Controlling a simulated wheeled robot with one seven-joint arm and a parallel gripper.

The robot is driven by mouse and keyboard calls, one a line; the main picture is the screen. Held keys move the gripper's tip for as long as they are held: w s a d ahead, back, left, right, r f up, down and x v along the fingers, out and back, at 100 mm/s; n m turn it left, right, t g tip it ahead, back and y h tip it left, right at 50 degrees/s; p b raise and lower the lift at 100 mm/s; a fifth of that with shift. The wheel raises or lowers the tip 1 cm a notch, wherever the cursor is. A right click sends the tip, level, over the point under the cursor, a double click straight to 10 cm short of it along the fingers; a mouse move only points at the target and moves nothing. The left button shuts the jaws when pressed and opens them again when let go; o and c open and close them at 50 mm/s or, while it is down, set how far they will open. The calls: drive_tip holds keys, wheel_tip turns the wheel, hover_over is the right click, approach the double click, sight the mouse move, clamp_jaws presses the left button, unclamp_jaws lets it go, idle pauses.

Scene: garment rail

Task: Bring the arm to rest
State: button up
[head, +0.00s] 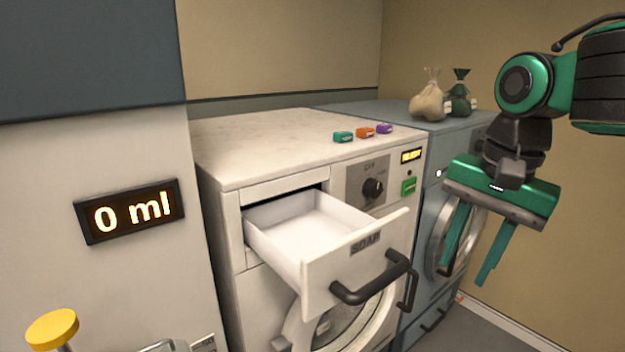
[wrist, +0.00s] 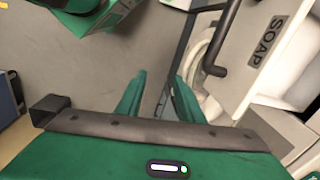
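My gripper (head: 470,262) hangs in the air at the right of the head view, its two green fingers pointing down and apart with nothing between them. It is in front of the blue machine and to the right of the open soap drawer. In the wrist view my gripper (wrist: 157,95) shows both fingers spread over bare floor. The white soap drawer (head: 300,232) is pulled out and looks empty inside. Its dark handle (head: 372,282) is clear of my fingers. The drawer front (wrist: 265,50) also shows in the wrist view, to the right of the fingers.
Small teal (head: 343,137), orange (head: 365,132) and purple (head: 384,128) items lie on the white washing machine (head: 260,143). Two tied bags, beige (head: 428,103) and green (head: 459,100), stand on the blue machine (head: 375,108). A display (head: 129,211) reads 0 ml. A yellow knob (head: 52,329) is at lower left.

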drive_tip(key=s+d+f+n, duration=0.1)
drive_tip(key=s+d+f, duration=0.4)
drive_tip(key=d+f, duration=0.2)
drive_tip(key=s+d+f+n+g, duration=0.1)
drive_tip(key=s+d+f, duration=0.5)
drive_tip(key=d+f, duration=0.2)
drive_tip(key=shift+s+d+n+h, duration=0.3)
drive_tip(key=shift+d+n, duration=0.1)
drive_tip(key=shift+d, duration=0.05)
drive_tip(key=shift+w+f, duration=0.1)
drive_tip(key=shift+w, duration=0.05)
drive_tip(key=shift+w+f, duration=0.2)
drive_tip(key=shift+w, duration=0.3)
